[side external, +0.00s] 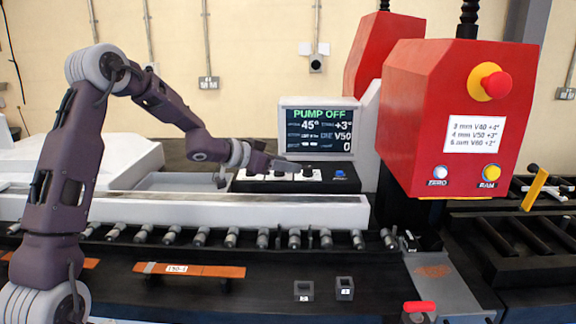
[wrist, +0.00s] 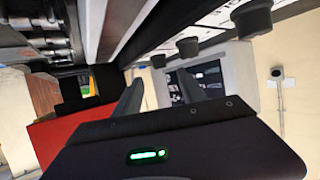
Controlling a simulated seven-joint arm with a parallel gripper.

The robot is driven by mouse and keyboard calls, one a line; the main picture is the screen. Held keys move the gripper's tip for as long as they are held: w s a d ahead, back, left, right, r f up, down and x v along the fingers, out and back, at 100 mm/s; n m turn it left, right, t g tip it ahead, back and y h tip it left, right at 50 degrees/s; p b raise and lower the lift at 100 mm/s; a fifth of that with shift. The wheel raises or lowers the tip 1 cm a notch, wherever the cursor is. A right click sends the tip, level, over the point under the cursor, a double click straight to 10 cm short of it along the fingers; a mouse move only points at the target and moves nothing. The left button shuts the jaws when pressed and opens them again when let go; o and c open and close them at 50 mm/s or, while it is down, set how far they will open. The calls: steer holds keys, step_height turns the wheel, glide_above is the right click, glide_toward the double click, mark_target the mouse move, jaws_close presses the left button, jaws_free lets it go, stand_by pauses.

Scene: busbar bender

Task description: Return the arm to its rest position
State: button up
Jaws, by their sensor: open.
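My arm is purple-brown with grey joints and reaches in from the left in the side view. My gripper (side external: 298,167) hangs over the control panel (side external: 245,185), just in front of the display (side external: 318,130), which reads "PUMP OFF", 45°, +3° and V50. In the wrist view my gripper's two fingers (wrist: 158,90) stand apart with nothing between them. Dark knobs (wrist: 252,18) on the panel show close by at the top of that view. Whether a finger touches the panel cannot be told.
The red bender head (side external: 450,120) stands right of the panel, with a red emergency button (side external: 496,85). A white rail (side external: 180,208) and a row of rollers (side external: 232,237) run in front. A copper bar (side external: 190,270) and two small dark blocks (side external: 344,288) lie nearer. Open air is above the panel's left side.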

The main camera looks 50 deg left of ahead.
steer(key=s+d+r+n+g+y, duration=0.2)
steer(key=s+d+r+y, duration=0.3)
steer(key=s+r, duration=0.5)
steer(key=s+d+f+g+h, duration=0.1)
steer(key=s+d, duration=0.3)
steer(key=s, duration=0.6)
steer(key=s+d+f+g+h, duration=0.1)
steer(key=s+d+f+g, duration=0.2)
steer(key=s, duration=0.6)
steer(key=s+d+f+g+h, duration=0.1)
steer(key=s+d+f, duration=0.2)
steer(key=s, duration=0.7)
steer(key=shift+s+d+f+g, duration=0.15)
steer(key=shift+s+d+g, duration=0.2)
steer(key=shift+d, duration=0.85)
steer(key=shift+w, duration=0.1)
